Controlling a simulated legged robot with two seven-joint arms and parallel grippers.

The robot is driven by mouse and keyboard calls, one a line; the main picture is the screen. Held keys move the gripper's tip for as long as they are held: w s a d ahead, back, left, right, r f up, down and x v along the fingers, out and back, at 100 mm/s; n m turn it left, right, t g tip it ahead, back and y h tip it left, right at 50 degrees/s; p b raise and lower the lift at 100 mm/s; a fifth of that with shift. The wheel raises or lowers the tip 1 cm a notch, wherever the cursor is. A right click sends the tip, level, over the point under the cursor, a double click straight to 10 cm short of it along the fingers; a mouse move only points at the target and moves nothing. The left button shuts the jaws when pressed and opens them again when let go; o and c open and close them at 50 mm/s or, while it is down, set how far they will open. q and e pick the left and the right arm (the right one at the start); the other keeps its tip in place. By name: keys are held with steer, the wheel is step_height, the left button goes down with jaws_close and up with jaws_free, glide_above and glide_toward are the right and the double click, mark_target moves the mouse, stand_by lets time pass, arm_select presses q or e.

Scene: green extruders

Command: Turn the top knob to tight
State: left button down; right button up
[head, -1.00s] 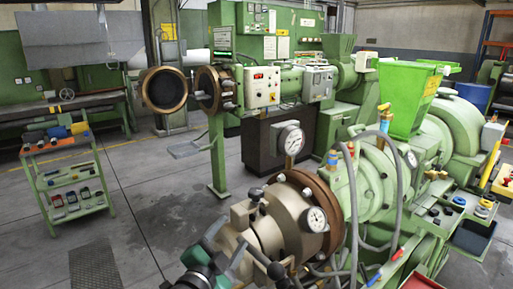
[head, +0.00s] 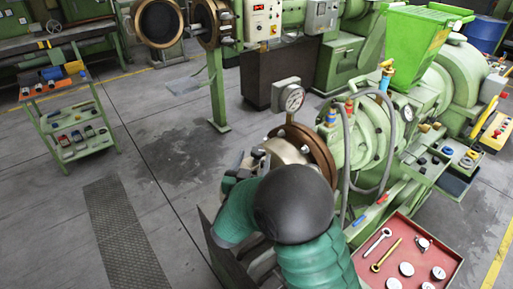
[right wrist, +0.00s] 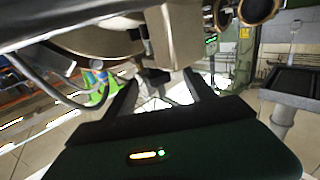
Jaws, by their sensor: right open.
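My left gripper is not in view.
A red tray (head: 442,257) with wrenches and round dials is at the lower right. A green cart (head: 82,134) stands at the left. The floor between cart and machine is clear.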

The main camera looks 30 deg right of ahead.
mark_target(256, 157)
steer(key=x, duration=0.4)
steer(key=shift+s+d, duration=0.15)
steer(key=shift+d, duration=0.1)
steer(key=shift+a, duration=0.2)
steer(key=c, duration=1.4)
steer(key=shift+o, duration=0.2)
